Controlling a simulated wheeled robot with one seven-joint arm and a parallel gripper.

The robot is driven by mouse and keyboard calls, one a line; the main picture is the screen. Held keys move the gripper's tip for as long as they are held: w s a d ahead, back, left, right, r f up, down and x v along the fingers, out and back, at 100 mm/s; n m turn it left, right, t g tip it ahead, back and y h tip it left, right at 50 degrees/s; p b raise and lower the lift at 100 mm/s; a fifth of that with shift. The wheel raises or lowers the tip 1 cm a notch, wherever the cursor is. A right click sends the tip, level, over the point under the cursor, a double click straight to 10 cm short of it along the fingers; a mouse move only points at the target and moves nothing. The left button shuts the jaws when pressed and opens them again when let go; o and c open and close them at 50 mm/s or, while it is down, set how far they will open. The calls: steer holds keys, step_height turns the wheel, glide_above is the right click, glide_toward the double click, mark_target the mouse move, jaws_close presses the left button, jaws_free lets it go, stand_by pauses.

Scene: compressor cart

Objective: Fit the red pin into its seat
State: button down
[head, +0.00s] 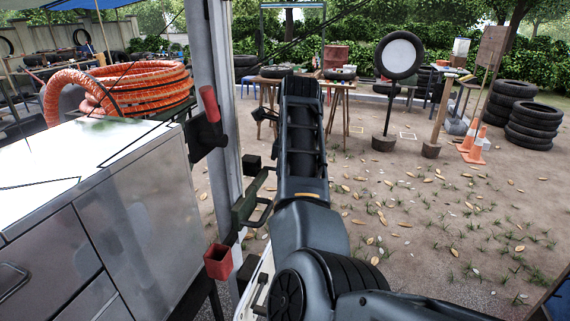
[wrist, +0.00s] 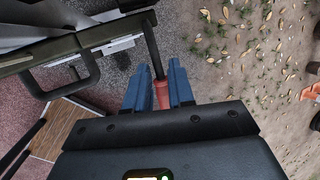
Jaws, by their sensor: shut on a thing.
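In the wrist view the blue fingers of my gripper (wrist: 160,74) are closed on the red grip of the pin (wrist: 163,95). The pin's dark shaft (wrist: 152,45) points away from the fingers to the end of a dark green bar (wrist: 100,35) with a loop handle. I cannot tell whether the shaft tip is inside a seat or only in front of the bar. In the head view the green bar (head: 243,208) stands left of my arm. My gripper and the held pin are hidden there behind my arm.
A metal cabinet (head: 140,210) fills the left. A grey post (head: 221,130) carries a dark block with a red cylinder (head: 209,103). A red square cup (head: 218,262) sits low beside the bar. The ground (head: 450,230) to the right is open, with tyres (head: 533,125) and cones beyond.

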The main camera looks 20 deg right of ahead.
mark_target(269, 168)
steer(key=shift+w+a+b, duration=0.25)
steer(key=shift+w+a, duration=0.35)
steer(key=shift+a, duration=0.25)
steer(key=shift+w+a+b, duration=0.25)
steer(key=shift+w+a, duration=0.35)
steer(key=shift+a, duration=0.2)
steer(key=shift+s+d, duration=0.1)
stand_by(0.3)
steer(key=shift+s+d+p, duration=0.3)
steer(key=shift+s+d, duration=0.15)
steer(key=shift+d, duration=0.2)
steer(key=shift+s+d+p, duration=0.25)
steer(key=shift+s+d, duration=0.15)
steer(key=shift+d, duration=0.2)
steer(key=shift+w+a+b, duration=0.2)
steer(key=shift+w+a, duration=0.25)
steer(key=shift+a, duration=0.2)
steer(key=shift+w+a+b, duration=0.15)
steer(key=shift+w+a, duration=0.3)
steer(key=shift+a, duration=0.2)
stand_by(1.2)
steer(key=c, duration=0.9)
jaws_free()
steer(key=shift+c, duration=0.2)
steer(key=shift+o, duration=0.3)
steer(key=shift+a+f, duration=0.1)
steer(key=shift+s, duration=0.1)
